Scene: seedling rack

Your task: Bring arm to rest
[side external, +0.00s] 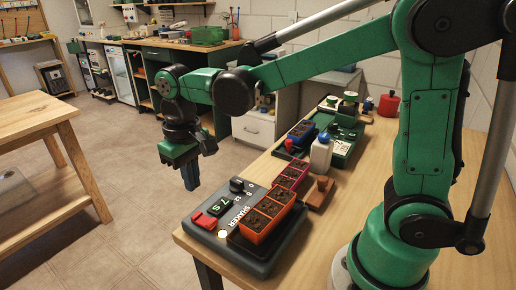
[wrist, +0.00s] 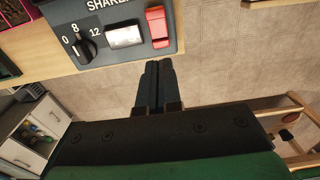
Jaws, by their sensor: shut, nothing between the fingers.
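My gripper (side external: 190,176) hangs downward at the end of my green arm, in the air beyond the table's left end and next to the shaker. In the wrist view the two dark fingers (wrist: 155,84) lie side by side, closed with nothing between them. The floor tiles show below them. The dark grey shaker (side external: 205,236) sits at the near end of the wooden table, apart from the fingers. In the wrist view its panel (wrist: 103,52) shows a dial, a small display and a red switch.
Orange seedling pots (side external: 256,226) stand on the shaker. Behind it on the table are a white bottle with a blue cap (side external: 321,154), a green tray (side external: 344,150) and a red container (side external: 388,105). A wooden bench (side external: 40,115) stands at left. Open floor lies between.

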